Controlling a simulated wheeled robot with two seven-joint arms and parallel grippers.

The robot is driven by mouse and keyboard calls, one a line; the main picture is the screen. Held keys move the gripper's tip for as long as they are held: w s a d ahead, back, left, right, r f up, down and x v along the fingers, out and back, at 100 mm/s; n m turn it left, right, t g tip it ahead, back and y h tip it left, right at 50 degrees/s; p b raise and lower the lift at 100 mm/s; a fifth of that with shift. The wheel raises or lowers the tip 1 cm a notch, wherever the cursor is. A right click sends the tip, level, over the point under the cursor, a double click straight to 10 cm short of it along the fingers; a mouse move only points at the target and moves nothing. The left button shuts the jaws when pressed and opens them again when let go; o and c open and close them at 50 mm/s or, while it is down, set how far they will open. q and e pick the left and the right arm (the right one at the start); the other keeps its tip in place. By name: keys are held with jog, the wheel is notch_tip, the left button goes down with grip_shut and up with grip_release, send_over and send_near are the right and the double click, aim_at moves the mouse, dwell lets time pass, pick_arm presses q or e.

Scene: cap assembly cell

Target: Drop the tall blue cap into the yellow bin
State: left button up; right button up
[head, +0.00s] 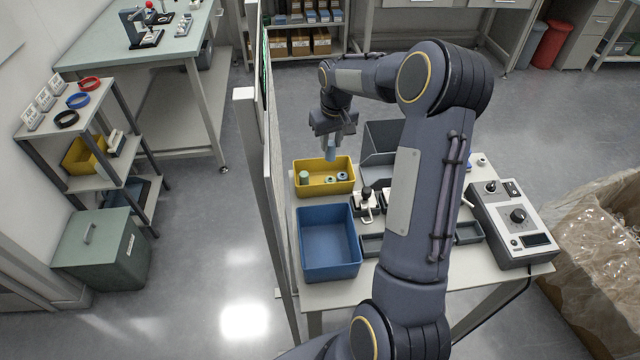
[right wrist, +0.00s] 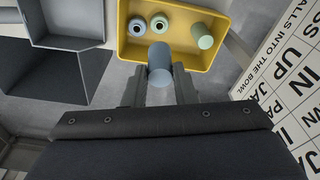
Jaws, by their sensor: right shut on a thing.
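My right gripper (head: 331,136) is shut on the tall blue cap (head: 331,152) and points down above the yellow bin (head: 312,191). In the right wrist view the blue cap (right wrist: 160,60) sits between my fingertips (right wrist: 160,84), with the yellow bin (right wrist: 187,58) beyond it. The cap overlaps the bin's near part in that view. A pale green cylinder (right wrist: 202,36) and two short caps with dark openings (right wrist: 159,23) lie in the bin. My left gripper is not in view.
A blue bin (head: 329,240) stands in front of the yellow bin, and a grey bin (head: 378,168) stands to its right. A panel (head: 268,170) runs along the table's left edge. A control box (head: 514,222) sits at the right. My right arm hides part of the table.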

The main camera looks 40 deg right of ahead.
jog(key=shift+f, duration=0.35)
jog(key=o, duration=0.8)
jog(key=shift+r, duration=0.1)
jog(key=r, duration=0.5)
jog(key=s+r+b, duration=0.1)
jog(key=r, duration=0.1)
jog(key=shift+a+r, duration=0.1)
jog(key=shift+r, duration=0.2)
